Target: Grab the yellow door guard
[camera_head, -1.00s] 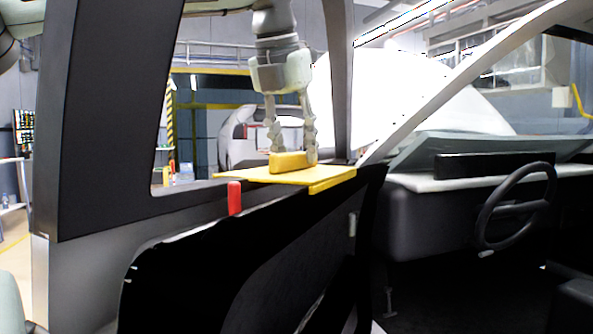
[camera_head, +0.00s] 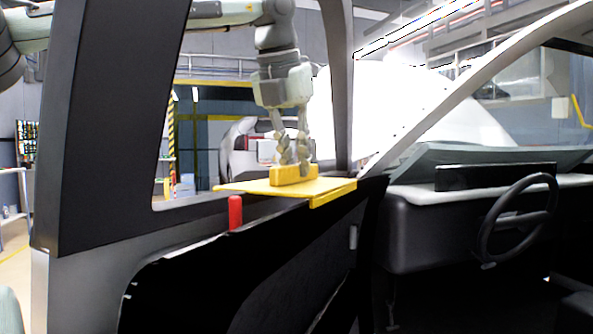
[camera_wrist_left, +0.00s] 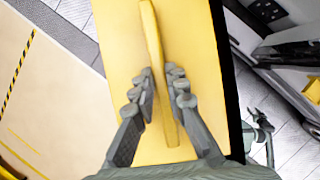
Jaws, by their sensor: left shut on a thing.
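The yellow door guard (camera_head: 250,187) lies flat over the sill of the car door, below the open window frame. A raised yellow handle block (camera_head: 284,175) stands on its top. My left gripper (camera_head: 292,168) comes down from above and is shut on this handle, with a finger on each side. In the left wrist view the guard's plate (camera_wrist_left: 190,40) fills the middle, and its ridge-like handle (camera_wrist_left: 155,50) runs between the fingers (camera_wrist_left: 162,98). My right gripper is not in view.
A red peg (camera_head: 235,213) stands on the door just below the guard. The dark window pillar (camera_head: 95,120) rises at the left. A steering wheel (camera_head: 517,218) and dashboard are at the right. Another car shows behind the gripper.

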